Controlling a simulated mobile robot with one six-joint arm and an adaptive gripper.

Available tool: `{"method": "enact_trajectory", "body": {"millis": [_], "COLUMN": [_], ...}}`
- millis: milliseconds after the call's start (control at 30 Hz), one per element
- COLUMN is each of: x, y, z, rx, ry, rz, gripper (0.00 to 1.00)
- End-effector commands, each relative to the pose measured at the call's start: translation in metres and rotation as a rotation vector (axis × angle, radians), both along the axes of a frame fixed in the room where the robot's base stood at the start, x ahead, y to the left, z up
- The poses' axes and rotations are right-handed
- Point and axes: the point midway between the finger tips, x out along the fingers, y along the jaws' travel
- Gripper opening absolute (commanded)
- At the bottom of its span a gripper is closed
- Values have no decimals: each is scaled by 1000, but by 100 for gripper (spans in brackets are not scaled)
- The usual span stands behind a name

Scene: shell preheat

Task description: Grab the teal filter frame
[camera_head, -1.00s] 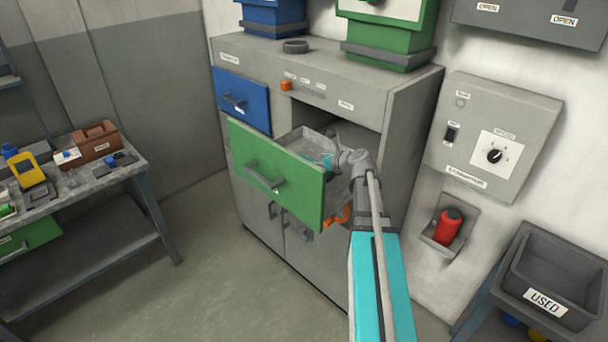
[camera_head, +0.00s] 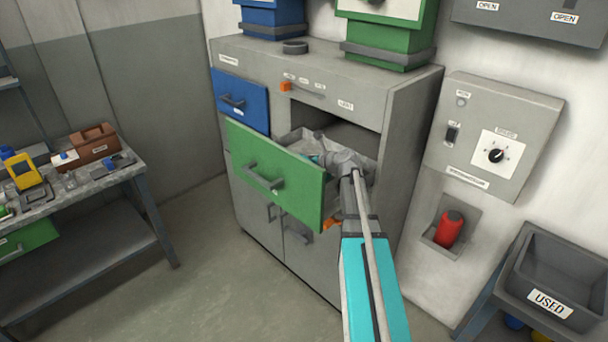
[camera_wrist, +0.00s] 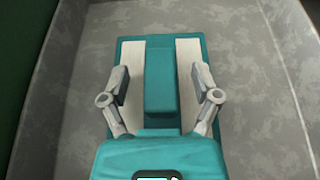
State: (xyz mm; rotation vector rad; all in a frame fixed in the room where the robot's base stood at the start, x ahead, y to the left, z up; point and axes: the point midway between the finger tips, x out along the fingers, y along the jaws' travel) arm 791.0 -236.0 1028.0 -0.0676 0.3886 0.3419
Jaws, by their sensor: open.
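The teal filter frame (camera_wrist: 160,50) lies in the open drawer, with a raised teal bar along its middle between two pale strips. In the wrist view my gripper (camera_wrist: 160,88) is open over it, with one finger on each side of the raised bar. The fingers stand apart from the bar, and I cannot tell their exact height above the frame. In the head view a little teal (camera_head: 316,157) shows inside the drawer beside my gripper (camera_head: 328,153). My arm hides most of the drawer's inside there.
The green-fronted drawer (camera_head: 285,175) is pulled out of the grey cabinet (camera_head: 400,130), and its walls enclose the frame. The grey drawer floor (camera_wrist: 265,110) is bare around it. A USED bin (camera_head: 562,265) stands at right.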

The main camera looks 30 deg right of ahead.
Motion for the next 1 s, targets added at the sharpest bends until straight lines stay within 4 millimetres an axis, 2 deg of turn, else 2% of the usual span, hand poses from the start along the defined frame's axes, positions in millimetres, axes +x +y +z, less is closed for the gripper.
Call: {"method": "enact_trajectory", "body": {"millis": [33,200,767,800,1000], "x": [7,17,18,18,18], "y": [2,6,7,7,8], "z": [-5,-8,-8,-8,-8], "rx": [0,-1,-1,-1,-1], "ry": [0,0,0,0,0], "rz": [1,0,1,1,1], "gripper": [80,80,80,78,41]}}
